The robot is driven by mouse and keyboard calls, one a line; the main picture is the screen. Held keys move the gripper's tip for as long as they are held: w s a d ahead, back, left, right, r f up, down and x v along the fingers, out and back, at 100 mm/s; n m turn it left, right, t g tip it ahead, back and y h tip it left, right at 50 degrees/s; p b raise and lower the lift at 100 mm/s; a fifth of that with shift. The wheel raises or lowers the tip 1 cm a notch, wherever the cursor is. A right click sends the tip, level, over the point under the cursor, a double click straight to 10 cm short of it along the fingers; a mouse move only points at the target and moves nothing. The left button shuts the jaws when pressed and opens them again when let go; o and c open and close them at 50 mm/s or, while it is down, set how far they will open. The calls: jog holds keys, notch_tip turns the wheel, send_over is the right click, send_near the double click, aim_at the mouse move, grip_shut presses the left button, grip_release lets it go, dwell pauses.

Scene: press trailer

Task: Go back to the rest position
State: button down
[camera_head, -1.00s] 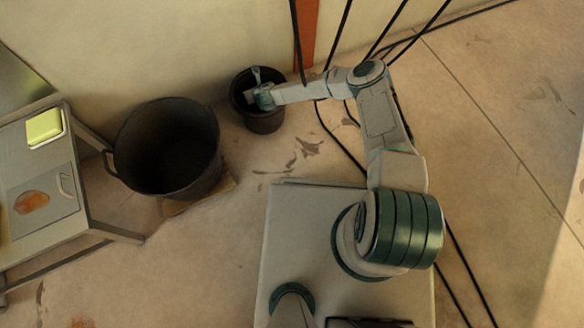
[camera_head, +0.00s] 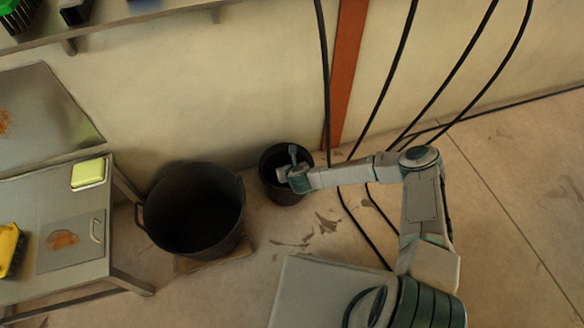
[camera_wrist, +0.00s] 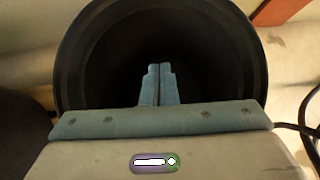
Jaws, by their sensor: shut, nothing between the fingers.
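My gripper (camera_wrist: 159,72) is shut and empty in the wrist view, its two fingers together over the dark opening of a small black bucket (camera_wrist: 84,45). In the head view my gripper (camera_head: 293,158) is at the mouth of the same small black bucket (camera_head: 284,193), with my arm reaching to it from the right. The inside of the bucket is too dark to tell what it holds.
A large black tub (camera_head: 195,215) stands left of the small bucket. A metal table (camera_head: 40,275) at the left carries a yellow-green box (camera_head: 89,173). Black cables (camera_head: 398,75) hang by an orange post (camera_head: 345,70). Floor at the right is clear.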

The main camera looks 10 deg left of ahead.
jog(key=p+v, duration=0.1)
jog(key=v, duration=0.2)
jog(key=shift+s+d+r, duration=0.2)
jog(key=shift+s+r, duration=0.05)
jog(key=s+d+r+n+g+p, duration=0.1)
jog(key=d+r+n+p, duration=0.5)
jog(key=r, duration=1)
jog(key=d+r+n+g+h+p, duration=0.1)
jog(key=d+r+n+g+p, duration=0.15)
jog(key=r+n+p, duration=0.9)
jog(key=s+d+r+n+g+p, duration=0.15)
jog(key=d+r+n, duration=0.4)
jog(key=r, duration=1.45)
jog(key=s+d+r+n+h+p, duration=0.1)
jog(key=s+d+r+n+p, duration=0.1)
jog(key=s+d+r+p, duration=0.2)
jog(key=s+d+r+n+h+p, duration=0.1)
jog(key=s+d+r+p, duration=0.4)
jog(key=s+r, duration=0.6)
jog(key=s+d+r+n+h+p, duration=0.1)
jog(key=s+d+r+n+p, duration=0.2)
jog(key=r, duration=1.6)
jog(key=s+d+p, duration=0.2)
jog(key=s+d, duration=0.1)
jog(key=s, duration=0.1)
jog(key=shift+s+d+n, duration=0.2)
jog(key=shift+d+n, duration=0.2)
